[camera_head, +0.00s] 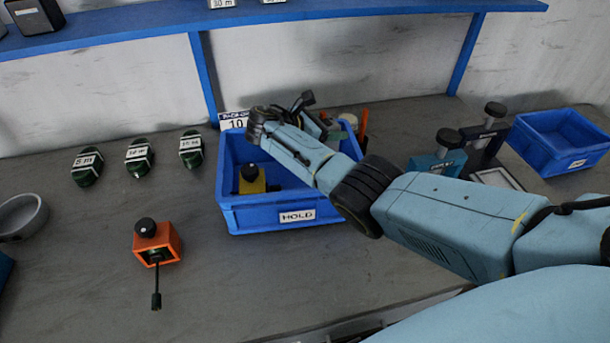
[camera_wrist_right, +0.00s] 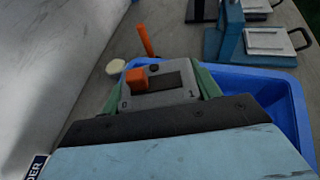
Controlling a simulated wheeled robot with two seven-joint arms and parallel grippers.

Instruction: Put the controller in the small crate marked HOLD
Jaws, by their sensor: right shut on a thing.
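A yellow box with a black knob (camera_head: 251,180) lies inside the crate at the left. My left gripper is not in view.
An orange box with a lever (camera_head: 157,247) stands front left of the crate. Several dark green labelled objects (camera_head: 139,157) lie to its left. A second blue crate (camera_head: 560,140) and black-and-blue presses (camera_head: 437,160) stand at the right. A blue shelf (camera_head: 130,33) spans the back.

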